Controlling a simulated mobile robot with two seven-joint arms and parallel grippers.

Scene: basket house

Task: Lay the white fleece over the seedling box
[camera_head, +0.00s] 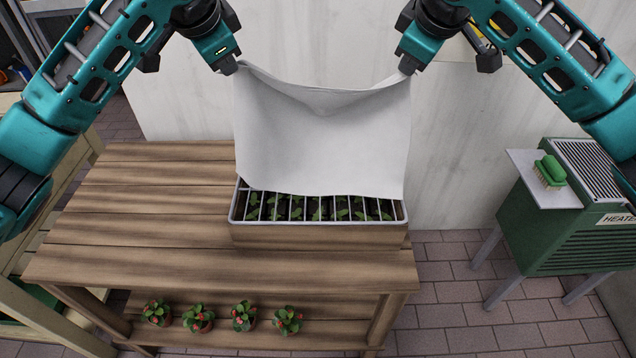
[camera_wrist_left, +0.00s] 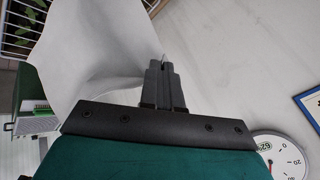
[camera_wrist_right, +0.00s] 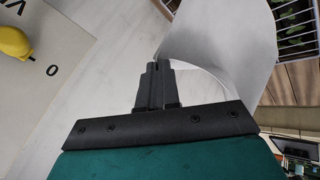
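The white fleece (camera_head: 320,140) hangs stretched between my two grippers, with a sagging fold along its top edge. My left gripper (camera_head: 232,68) is shut on its top left corner; the fleece also shows in the left wrist view (camera_wrist_left: 95,50). My right gripper (camera_head: 408,68) is shut on its top right corner, and the fleece shows in the right wrist view (camera_wrist_right: 222,45). The seedling box (camera_head: 320,236) stands on the wooden bench's right end. The fleece's lower edge hangs over its back part. Its front part, with white bars over green seedlings, shows uncovered.
The wooden bench (camera_head: 130,220) is clear to the left of the box. Several potted plants (camera_head: 242,316) stand on its lower shelf. A green heater (camera_head: 580,235) with a green brush (camera_head: 549,171) on its side shelf stands right. A pale wall (camera_head: 460,140) is behind.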

